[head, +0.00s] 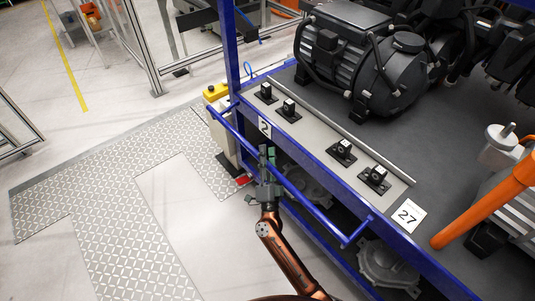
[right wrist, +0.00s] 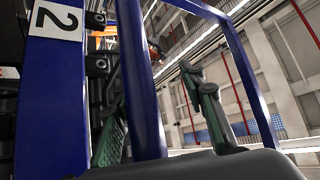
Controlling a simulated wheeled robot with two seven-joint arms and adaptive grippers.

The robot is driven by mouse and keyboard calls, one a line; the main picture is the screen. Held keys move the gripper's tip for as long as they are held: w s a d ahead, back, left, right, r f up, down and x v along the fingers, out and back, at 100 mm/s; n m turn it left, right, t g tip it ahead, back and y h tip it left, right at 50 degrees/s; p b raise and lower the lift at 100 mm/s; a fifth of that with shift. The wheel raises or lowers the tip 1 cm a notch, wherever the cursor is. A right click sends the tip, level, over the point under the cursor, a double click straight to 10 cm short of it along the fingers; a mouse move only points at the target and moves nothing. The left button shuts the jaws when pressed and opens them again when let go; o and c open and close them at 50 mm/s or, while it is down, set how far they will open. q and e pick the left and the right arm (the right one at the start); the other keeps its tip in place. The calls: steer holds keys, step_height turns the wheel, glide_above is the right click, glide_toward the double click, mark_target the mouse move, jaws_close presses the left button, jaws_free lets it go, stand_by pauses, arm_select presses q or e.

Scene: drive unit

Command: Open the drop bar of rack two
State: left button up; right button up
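Rack two is a blue-framed rack with a white "2" label (head: 264,127) on its front edge; the label also shows in the right wrist view (right wrist: 57,20). Its drop bar (head: 314,212) is a blue tube along the front, below the shelf edge, joined to the frame by a short arm at the near end. My right gripper (head: 268,152) is at the bar, below the "2" label. In the right wrist view its green-padded fingers are apart, with the blue bar (right wrist: 141,80) appearing between them. Whether they touch it is unclear. My left gripper is out of view.
A dark motor unit (head: 360,65) stands on the rack shelf, behind several black latch blocks (head: 341,151). Round metal housings (head: 388,264) sit on the lower level. A yellow-topped post (head: 215,92) stands at the far corner. The floor to the left is clear.

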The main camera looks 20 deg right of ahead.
steer(key=shift+r, duration=0.1)
steer(key=v, duration=1.2)
steer(key=shift+a, duration=0.2)
arm_select(q)
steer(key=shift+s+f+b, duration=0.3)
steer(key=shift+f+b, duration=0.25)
steer(key=shift+b, duration=0.05)
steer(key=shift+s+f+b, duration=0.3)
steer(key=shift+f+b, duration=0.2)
steer(key=shift+b, duration=0.05)
arm_select(e)
steer(key=s+f, duration=0.5)
steer(key=s, duration=0.2)
steer(key=shift+a+f, duration=0.3)
steer(key=shift+f, duration=0.1)
